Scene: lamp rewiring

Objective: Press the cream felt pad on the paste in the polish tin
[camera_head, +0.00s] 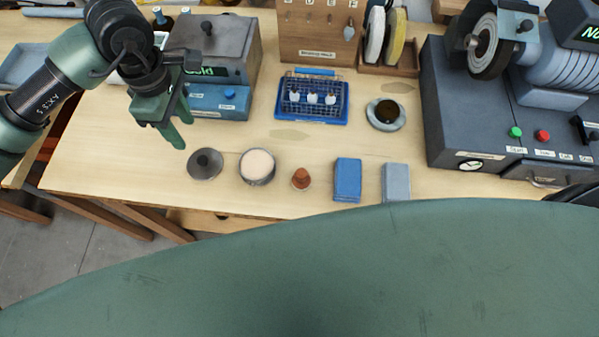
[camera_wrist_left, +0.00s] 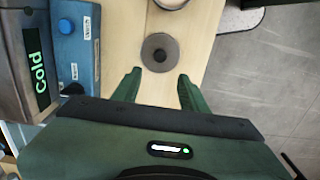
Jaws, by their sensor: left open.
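A round grey tin (camera_head: 257,166) with pale pinkish-cream contents stands open near the table's front edge; its rim shows at the top of the left wrist view (camera_wrist_left: 172,4). A dark round lid (camera_head: 205,163) with a central knob lies to its left, and also shows in the left wrist view (camera_wrist_left: 160,52). A small brown knob-like piece (camera_head: 301,178) stands right of the tin; I cannot tell whether it carries the cream felt pad. My left gripper (camera_head: 182,134) is open and empty, above and behind the lid. My right gripper is not in view.
Blue (camera_head: 347,180) and grey (camera_head: 396,182) blocks stand right of the brown piece. A saucer with dark contents (camera_head: 385,115), a blue basket (camera_head: 312,99) and a "Cold" box (camera_head: 212,48) stand behind. A grinding machine (camera_head: 480,100) fills the right.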

